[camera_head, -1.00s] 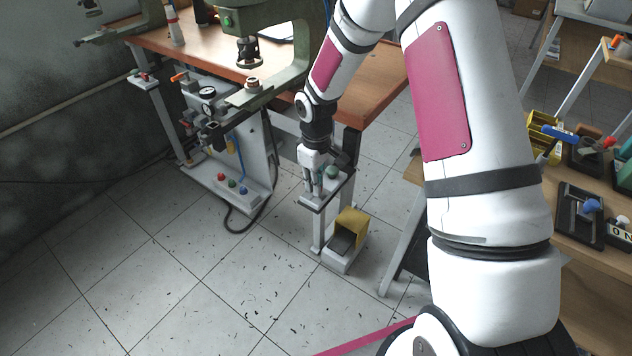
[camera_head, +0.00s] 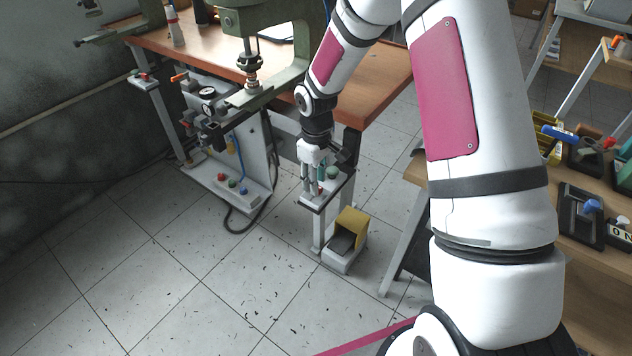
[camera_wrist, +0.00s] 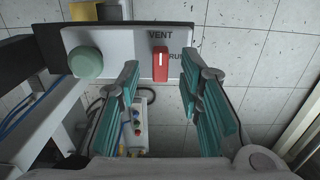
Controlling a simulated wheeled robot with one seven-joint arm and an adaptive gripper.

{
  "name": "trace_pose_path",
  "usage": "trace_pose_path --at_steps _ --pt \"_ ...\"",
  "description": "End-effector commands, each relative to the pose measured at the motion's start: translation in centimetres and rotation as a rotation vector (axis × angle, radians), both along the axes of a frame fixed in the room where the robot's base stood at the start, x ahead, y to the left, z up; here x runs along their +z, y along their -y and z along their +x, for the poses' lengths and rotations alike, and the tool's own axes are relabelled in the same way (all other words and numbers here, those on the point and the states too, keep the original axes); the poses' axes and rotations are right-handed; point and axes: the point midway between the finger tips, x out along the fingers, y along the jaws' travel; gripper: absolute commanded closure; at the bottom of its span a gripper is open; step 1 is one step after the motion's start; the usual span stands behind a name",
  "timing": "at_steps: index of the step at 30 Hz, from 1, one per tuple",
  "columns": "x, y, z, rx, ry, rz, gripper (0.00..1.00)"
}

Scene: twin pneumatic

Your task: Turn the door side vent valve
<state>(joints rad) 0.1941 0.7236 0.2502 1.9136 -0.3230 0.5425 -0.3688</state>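A small grey panel (camera_wrist: 120,45) carries a red selector handle (camera_wrist: 160,68) with a white mark. The handle stands upright in the wrist view, just under the word VENT and left of RUN. A round green button (camera_wrist: 86,62) sits left of it. In the head view the panel (camera_head: 313,205) is at the near table corner, with the green button (camera_head: 332,173) on it. My gripper (camera_wrist: 160,82) has its teal fingers apart, one either side of the handle's line, with no contact visible. In the head view my gripper (camera_head: 313,182) is over the panel.
A yellow-covered foot pedal (camera_head: 349,228) stands on the floor below the panel. The green press (camera_head: 285,80) and a pneumatic board (camera_head: 225,155) with gauges are to the left. A similar small panel (camera_head: 142,78) is at the far table corner. A cluttered workbench (camera_head: 590,255) is at right.

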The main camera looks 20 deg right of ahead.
Motion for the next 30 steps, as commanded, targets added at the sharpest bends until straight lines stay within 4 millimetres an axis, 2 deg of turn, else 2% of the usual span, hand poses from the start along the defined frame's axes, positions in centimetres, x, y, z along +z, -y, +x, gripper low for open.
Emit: trace_pose_path --at_steps 9,15,21,30 --pt "6.5 0.1 0.1 0.000 0.004 -0.001 0.67" --pt "9.4 0.0 0.1 0.001 0.003 0.000 0.67" --pt "10.5 0.0 0.0 0.002 -0.001 -0.001 0.67" --pt "10.5 0.0 0.0 0.002 -0.001 -0.001 0.67"
